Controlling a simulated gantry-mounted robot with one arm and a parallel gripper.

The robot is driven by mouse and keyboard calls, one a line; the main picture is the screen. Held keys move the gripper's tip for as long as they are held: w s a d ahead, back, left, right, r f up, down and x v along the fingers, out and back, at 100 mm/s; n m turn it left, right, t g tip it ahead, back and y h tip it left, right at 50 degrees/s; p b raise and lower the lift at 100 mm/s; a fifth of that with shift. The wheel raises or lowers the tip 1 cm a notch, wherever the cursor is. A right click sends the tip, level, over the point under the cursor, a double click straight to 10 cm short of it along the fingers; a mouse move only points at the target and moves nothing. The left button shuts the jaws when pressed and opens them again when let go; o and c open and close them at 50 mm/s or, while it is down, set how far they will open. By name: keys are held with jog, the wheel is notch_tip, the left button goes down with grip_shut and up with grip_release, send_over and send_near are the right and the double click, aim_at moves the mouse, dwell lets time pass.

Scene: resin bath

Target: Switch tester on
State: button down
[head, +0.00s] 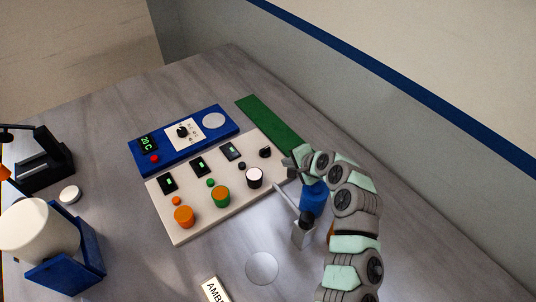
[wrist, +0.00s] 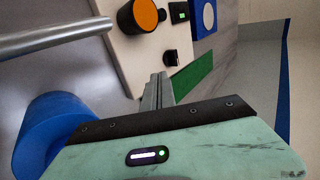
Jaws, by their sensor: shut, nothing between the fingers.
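None of the devices bears a readable "tester" label. A cream panel (head: 205,215) has several coloured round knobs, small lit displays and a small black switch (head: 265,153) near its right end; this switch also shows in the wrist view (wrist: 170,57). Behind it, a blue box (head: 218,117) has a lit "20 C" display (head: 147,143), a red button (head: 154,158), a dial (head: 183,131) and a pale disc. My gripper (head: 290,163) is beside the panel's right end, close to the black switch. Its fingers (wrist: 159,88) are together and empty, apparently short of the switch.
A green strip (head: 268,123) lies behind the panel. A white drum in a blue stand (head: 65,262) and a black device (head: 43,163) are at left. The wall is at right.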

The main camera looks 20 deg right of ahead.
jog(key=b, duration=0.2)
send_near(263, 153)
jog(key=f, duration=0.1)
jog(key=w+f, duration=0.1)
jog(key=f, duration=0.2)
jog(key=shift+w+a+f, duration=0.1)
jog(key=shift+w, duration=0.2)
jog(key=shift+w+a, duration=0.15)
jog(key=shift+w, duration=0.5)
jog(key=shift+w+a, duration=0.15)
jog(key=shift+w, duration=0.45)
jog(key=shift+a+m+p, duration=0.2)
jog(key=shift+m+p, duration=0.1)
jog(key=shift+p, duration=0.4)
